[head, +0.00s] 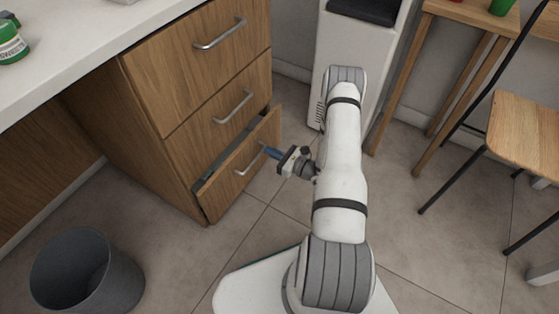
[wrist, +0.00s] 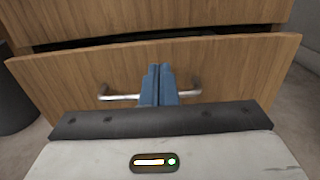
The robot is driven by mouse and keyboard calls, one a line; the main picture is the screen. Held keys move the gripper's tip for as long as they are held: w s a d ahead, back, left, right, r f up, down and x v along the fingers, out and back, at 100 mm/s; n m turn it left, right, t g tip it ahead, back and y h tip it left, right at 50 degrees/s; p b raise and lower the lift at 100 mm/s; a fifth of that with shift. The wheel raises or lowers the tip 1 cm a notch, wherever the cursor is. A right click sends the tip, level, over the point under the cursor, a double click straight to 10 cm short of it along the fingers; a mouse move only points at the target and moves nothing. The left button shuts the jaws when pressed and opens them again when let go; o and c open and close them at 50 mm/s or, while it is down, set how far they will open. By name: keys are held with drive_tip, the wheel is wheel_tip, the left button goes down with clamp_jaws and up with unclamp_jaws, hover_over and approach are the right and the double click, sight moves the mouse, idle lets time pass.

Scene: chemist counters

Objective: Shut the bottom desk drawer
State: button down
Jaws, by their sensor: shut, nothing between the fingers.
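The bottom desk drawer (head: 240,165) is pulled partly out of the wooden desk, with a dark gap showing above its front. Its wooden front fills much of the wrist view (wrist: 230,75). A silver bar handle (head: 249,165) runs across it, and its ends show on both sides of my fingers in the wrist view (wrist: 118,97). My gripper (head: 266,150) is at the drawer front, by the handle. Its blue fingers (wrist: 158,75) are shut together, with nothing between them, and hide the middle of the handle. I cannot tell whether they touch the front.
The two upper drawers (head: 200,50) look shut. A dark bin (head: 85,275) stands on the floor at lower left. A white cabinet-like unit (head: 345,60) stands behind my arm. A wooden chair (head: 525,130) and a table (head: 450,15) are at right. The tiled floor before the drawer is clear.

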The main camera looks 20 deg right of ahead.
sight(249, 142)
drive_tip(key=b+x, duration=0.1)
drive_tip(key=x, duration=0.3)
drive_tip(key=shift+w+a+f+b, duration=0.1)
drive_tip(key=shift+w+a+b, duration=0.15)
drive_tip(key=shift+w+b, duration=0.05)
drive_tip(key=shift+x, duration=0.75)
